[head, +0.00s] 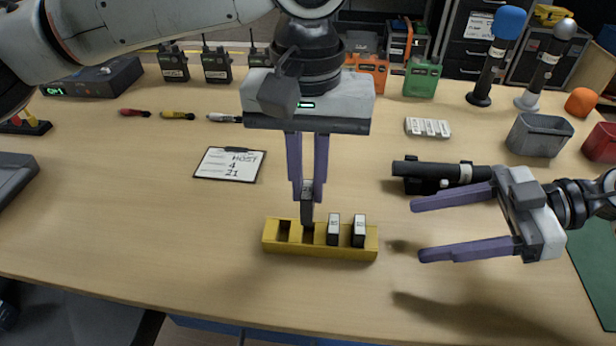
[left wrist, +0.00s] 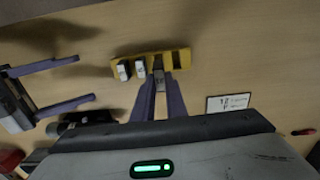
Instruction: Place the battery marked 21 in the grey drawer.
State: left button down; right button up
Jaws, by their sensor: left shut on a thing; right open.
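My left gripper (head: 307,190) points straight down and is shut on a dark battery (head: 307,212) at the second slot from the left of a yellow rack (head: 320,248). I cannot tell whether its lower end is still inside the slot, and I cannot read its mark. The held battery also shows in the left wrist view (left wrist: 160,80). Two other batteries with pale faces, one (head: 333,230) and another (head: 359,231), stand in the right slots. A grey open-topped container (head: 539,136) stands at the right. My right gripper (head: 428,232) is open and empty, right of the rack.
A clipboard (head: 230,164) reading HOST, 4, 21 lies left of the rack. A black cylindrical device (head: 440,172) lies near my right gripper. A red container (head: 600,143) and microphones (head: 497,55) stand at the right. The table front left is clear.

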aim_at(107, 326)
jog(key=k, duration=1)
